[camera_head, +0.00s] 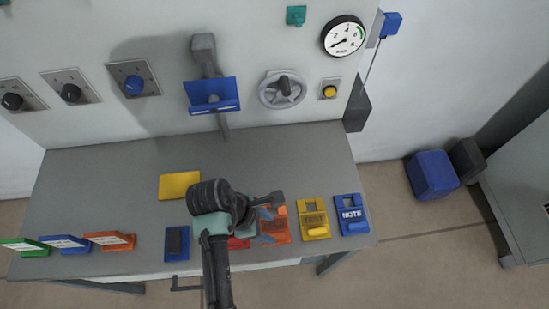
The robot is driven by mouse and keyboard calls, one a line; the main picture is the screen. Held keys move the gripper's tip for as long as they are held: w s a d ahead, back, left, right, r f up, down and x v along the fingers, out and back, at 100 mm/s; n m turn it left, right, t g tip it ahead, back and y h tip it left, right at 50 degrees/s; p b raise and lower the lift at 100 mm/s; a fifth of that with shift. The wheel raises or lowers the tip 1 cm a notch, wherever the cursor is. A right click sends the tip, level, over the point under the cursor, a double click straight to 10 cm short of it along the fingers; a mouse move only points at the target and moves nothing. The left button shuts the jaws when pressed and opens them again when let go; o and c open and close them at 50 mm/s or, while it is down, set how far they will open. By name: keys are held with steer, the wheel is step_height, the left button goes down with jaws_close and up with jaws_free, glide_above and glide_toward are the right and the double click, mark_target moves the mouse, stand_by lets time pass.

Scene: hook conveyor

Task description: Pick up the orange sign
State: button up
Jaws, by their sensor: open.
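An orange sign (280,228) lies flat on the grey table near its front edge, left of a yellow sign. My gripper (267,225) is over the orange sign's left part, with its jaws open. It hides part of the sign, and I cannot tell whether it touches it. A red item (238,243) shows partly beneath my arm, left of the orange sign.
The yellow sign (313,220) and a blue NOTE sign (351,216) lie to the right. A blue item (177,243) and a yellow plate (179,186) lie left. Orange (110,240), blue (66,243) and green (24,245) cards are farther left. The table's (110,175) back is clear.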

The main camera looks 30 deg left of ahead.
mark_target(275, 236)
steer(key=f, duration=0.2)
steer(key=d+f, duration=0.1)
steer(key=f, duration=0.1)
steer(key=shift+s+d+f, duration=0.1)
steer(key=shift+d+f, duration=0.15)
steer(key=shift+f, duration=0.3)
jaws_close()
